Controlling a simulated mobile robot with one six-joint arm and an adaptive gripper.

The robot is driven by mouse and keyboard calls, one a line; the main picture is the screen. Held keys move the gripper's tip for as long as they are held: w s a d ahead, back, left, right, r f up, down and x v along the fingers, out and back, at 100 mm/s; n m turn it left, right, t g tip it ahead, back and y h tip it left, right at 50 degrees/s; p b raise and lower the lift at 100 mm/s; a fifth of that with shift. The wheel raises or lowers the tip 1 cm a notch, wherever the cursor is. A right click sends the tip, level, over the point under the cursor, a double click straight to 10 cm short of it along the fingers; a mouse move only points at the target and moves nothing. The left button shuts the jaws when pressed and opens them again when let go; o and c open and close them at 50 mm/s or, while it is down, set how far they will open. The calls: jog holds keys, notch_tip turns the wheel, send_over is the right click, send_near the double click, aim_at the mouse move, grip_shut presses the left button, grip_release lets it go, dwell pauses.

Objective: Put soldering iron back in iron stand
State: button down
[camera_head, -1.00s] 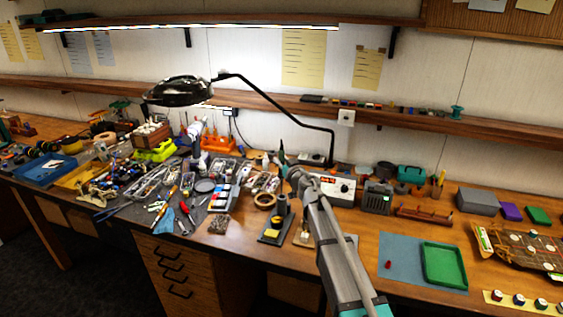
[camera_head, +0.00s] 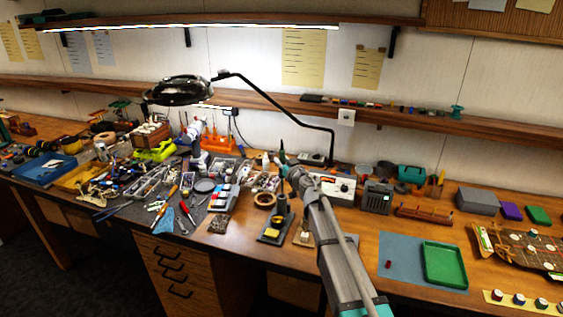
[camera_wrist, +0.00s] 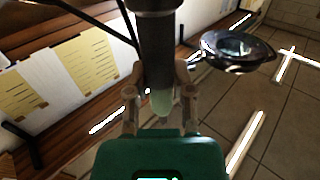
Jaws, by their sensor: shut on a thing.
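My gripper (camera_wrist: 160,88) is shut on the soldering iron (camera_wrist: 155,42), seen in the wrist view as a dark round shaft with a pale green end between the two fingers. In the head view my gripper (camera_head: 287,166) is above the bench, and a thin dark piece points up from it. The iron stand (camera_head: 271,237) is a dark base with a yellow sponge and an upright dark holder, near the bench's front edge. It stands below and slightly left of my gripper, apart from it. The stand does not show in the wrist view.
A magnifier lamp (camera_head: 180,91) on a bent black arm hangs over the bench behind. A white soldering station (camera_head: 337,187) and a dark grey box (camera_head: 376,198) stand right of my arm. A tape roll (camera_head: 265,199) lies beside the stand. Clutter fills the left.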

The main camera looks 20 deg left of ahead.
aim_at(282, 181)
jog(key=shift+f+b, duration=4.45)
jog(key=shift+c, duration=2.1)
grip_release()
jog(key=o, duration=0.4)
jog(key=shift+s, duration=0.15)
jog(key=s+d+r+p, duration=0.2)
jog(key=s+d, duration=0.2)
jog(key=shift+s+d, duration=0.35)
jog(key=shift+d, duration=0.05)
